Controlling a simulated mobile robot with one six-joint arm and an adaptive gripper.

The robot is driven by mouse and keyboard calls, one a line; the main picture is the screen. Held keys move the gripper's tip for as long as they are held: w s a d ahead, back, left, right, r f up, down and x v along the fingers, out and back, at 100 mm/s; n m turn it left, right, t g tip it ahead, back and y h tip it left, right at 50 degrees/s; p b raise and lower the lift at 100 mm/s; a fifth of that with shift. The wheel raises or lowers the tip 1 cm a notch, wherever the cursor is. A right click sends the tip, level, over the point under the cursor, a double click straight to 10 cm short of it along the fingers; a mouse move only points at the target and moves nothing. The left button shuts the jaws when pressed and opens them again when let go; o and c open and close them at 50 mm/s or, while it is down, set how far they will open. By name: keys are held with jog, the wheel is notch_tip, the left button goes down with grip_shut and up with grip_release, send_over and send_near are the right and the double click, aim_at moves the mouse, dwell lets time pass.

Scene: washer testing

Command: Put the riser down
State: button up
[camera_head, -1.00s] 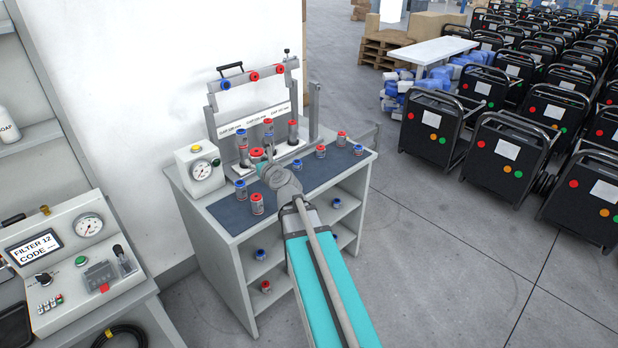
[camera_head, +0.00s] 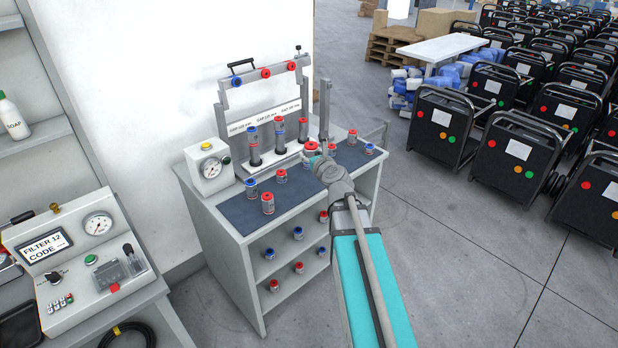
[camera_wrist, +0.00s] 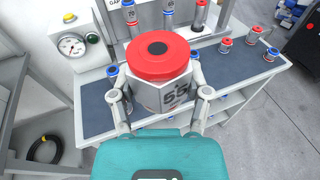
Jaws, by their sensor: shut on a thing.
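The riser is a grey cylinder with a red cap and a "55" label. It fills the middle of the wrist view (camera_wrist: 165,62). My gripper (camera_wrist: 162,96) is shut on it, with one finger on each side. In the head view, the riser's red cap (camera_head: 310,146) shows at the tip of my gripper (camera_head: 312,155), over the right part of the bench's dark mat (camera_head: 232,208). The riser looks roughly upright. Its underside is hidden, so I cannot tell whether it touches the mat.
Several capped cylinders stand on the mat, including a red-capped one (camera_head: 267,203) and a blue-capped one (camera_head: 369,149). Others stand in the grey test frame (camera_head: 224,98) behind. A gauge box (camera_head: 210,168) is at the left. The front-left mat has free room.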

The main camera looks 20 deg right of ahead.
jog(key=shift+a, duration=0.15)
jog(key=w+a+f+n+y+b, duration=0.1)
jog(key=w+a+f+b, duration=0.1)
jog(key=f+b, duration=0.5)
jog(key=w+a+f+n+y+b, duration=0.1)
jog(key=a+f+y+b, duration=0.1)
jog(key=f+b, duration=0.5)
jog(key=shift+w+a+f+b, duration=0.35)
jog(key=shift+a+f+b, duration=0.1)
jog(key=shift+a, duration=0.15)
jog(key=shift+r, duration=0.1)
jog(key=b, duration=0.9)
send_over(296, 196)
notch_tip(296, 196, down, 9)
jog(key=shift+s+f, duration=0.1)
